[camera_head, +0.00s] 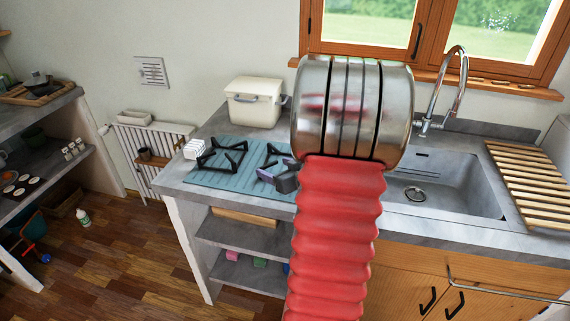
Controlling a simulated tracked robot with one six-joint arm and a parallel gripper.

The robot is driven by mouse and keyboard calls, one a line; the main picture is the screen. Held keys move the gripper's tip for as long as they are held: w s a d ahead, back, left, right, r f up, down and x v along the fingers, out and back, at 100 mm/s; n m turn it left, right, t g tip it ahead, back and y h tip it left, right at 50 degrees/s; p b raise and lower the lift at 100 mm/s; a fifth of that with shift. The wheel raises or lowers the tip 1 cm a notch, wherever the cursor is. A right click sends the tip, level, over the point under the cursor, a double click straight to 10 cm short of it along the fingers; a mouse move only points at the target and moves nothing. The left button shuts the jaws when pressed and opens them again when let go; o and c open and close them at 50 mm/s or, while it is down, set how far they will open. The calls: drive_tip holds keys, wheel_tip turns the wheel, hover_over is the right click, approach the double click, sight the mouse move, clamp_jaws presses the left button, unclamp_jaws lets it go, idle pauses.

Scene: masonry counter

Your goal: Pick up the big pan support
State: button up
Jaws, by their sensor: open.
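Two black pan supports lie on the blue-grey hob (225,181) set in the counter. The left pan support (222,155) is in full view, and the right pan support (273,158) is partly hidden by my arm. I cannot tell for sure which is the big one. My gripper (274,178), dark with purplish fingers, shows just left of my red arm, over the hob's right part by the right support. It is open. Much of it is hidden behind the arm, and I cannot tell whether it touches the support.
A cream bread box (254,103) stands behind the hob, and a small white block (197,148) sits at its left edge. Right of my arm are a sink (440,185), a tall tap (456,80) and a slatted wooden rack (530,185). Open shelves (235,235) lie below the hob.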

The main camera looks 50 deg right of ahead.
sight(269, 165)
drive_tip(key=shift+x, duration=2.6)
drive_tip(key=shift+r, duration=0.1)
drive_tip(key=shift+c, duration=0.5)
drive_tip(key=c, duration=1.1)
